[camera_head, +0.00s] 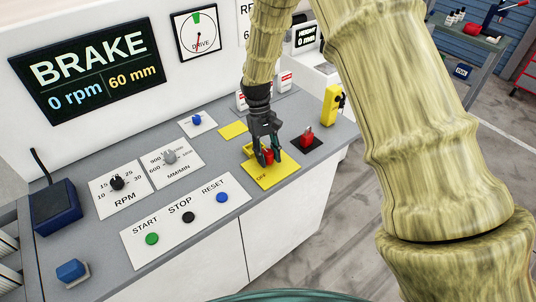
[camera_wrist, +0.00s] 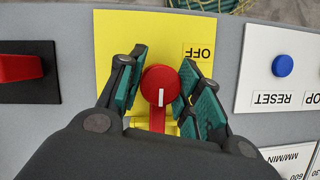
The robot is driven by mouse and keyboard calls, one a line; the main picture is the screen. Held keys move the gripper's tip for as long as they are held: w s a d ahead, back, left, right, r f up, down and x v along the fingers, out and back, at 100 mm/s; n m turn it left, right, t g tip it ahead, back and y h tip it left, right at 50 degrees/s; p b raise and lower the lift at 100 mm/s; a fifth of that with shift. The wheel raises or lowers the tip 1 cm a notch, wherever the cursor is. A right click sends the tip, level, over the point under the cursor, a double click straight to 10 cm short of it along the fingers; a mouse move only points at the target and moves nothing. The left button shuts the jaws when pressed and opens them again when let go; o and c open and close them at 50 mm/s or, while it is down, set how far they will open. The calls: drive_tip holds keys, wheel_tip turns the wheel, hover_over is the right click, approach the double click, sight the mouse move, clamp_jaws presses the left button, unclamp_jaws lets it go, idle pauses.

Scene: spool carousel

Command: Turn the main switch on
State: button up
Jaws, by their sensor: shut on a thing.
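The main switch is a red rotary knob (camera_wrist: 160,84) on a yellow plate (camera_wrist: 115,35) with an "OFF" label. In the wrist view its white mark runs from the middle toward the bottom, and the label sits above and to the right, upside down. In the head view the yellow plate (camera_head: 279,180) lies on the grey console top. My gripper (camera_wrist: 163,92) has its green-padded fingers on both sides of the red knob and is shut on it. In the head view my gripper (camera_head: 267,148) hides much of the knob.
A red lever on a black plate (camera_head: 306,138) is close by; it also shows in the wrist view (camera_wrist: 22,68). A panel with START, STOP and RESET buttons (camera_head: 187,217) lies on the other side. The display (camera_head: 92,74) reads BRAKE, 0 rpm, 60 mm.

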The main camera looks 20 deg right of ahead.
drive_tip(key=shift+w+r, duration=0.1)
drive_tip(key=shift+w, duration=0.05)
drive_tip(key=o, duration=1)
drive_tip(key=v, duration=1.2)
drive_tip(key=shift+d, duration=0.1)
